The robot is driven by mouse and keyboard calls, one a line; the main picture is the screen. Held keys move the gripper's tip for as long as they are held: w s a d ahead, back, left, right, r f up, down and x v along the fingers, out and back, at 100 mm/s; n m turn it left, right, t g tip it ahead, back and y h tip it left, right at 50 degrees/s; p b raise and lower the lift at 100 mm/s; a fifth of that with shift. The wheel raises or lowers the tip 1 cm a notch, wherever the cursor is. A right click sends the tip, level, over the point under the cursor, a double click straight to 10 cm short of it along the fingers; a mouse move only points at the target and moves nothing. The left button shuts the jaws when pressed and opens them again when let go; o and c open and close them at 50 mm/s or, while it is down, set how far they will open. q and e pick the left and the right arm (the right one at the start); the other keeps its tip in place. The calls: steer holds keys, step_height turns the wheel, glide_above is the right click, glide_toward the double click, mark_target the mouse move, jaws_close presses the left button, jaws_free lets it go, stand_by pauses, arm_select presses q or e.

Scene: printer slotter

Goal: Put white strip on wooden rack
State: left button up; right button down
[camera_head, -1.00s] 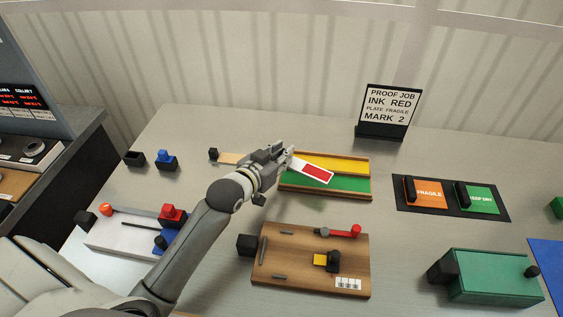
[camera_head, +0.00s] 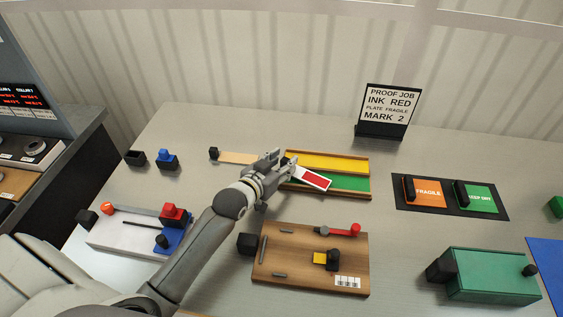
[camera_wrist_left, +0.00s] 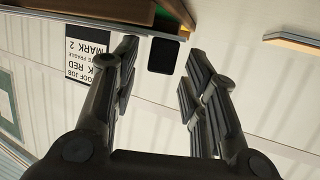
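The white strip (camera_head: 309,178) has a red panel on its face. In the head view it slants across the left part of the wooden rack (camera_head: 345,195), which has a yellow slot and a green slot. I cannot tell whether it is seated. My left gripper (camera_head: 285,165) is at the strip's upper left end and hides it. In the left wrist view my left gripper (camera_wrist_left: 162,62) has its fingers apart, with a black block (camera_wrist_left: 163,56) between and slightly beyond the tips. Gaps show on both sides of the block. My right gripper is not in view.
A tan strip (camera_head: 238,157) with a black knob lies left of the rack. A wooden board (camera_head: 300,275) with pegs and a red-ended lever is in front. The black sign (camera_head: 387,110) stands behind. A dark holder with FRAGILE (camera_head: 428,193) and KEEP DRY plates lies right.

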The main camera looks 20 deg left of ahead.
arm_select(q)
steer(key=shift+r, duration=0.1)
steer(key=shift+r, duration=0.15)
steer(key=shift+s, duration=0.35)
steer(key=shift+b+v, duration=0.4)
steer(key=shift+v, duration=3)
steer(key=shift+r, duration=0.1)
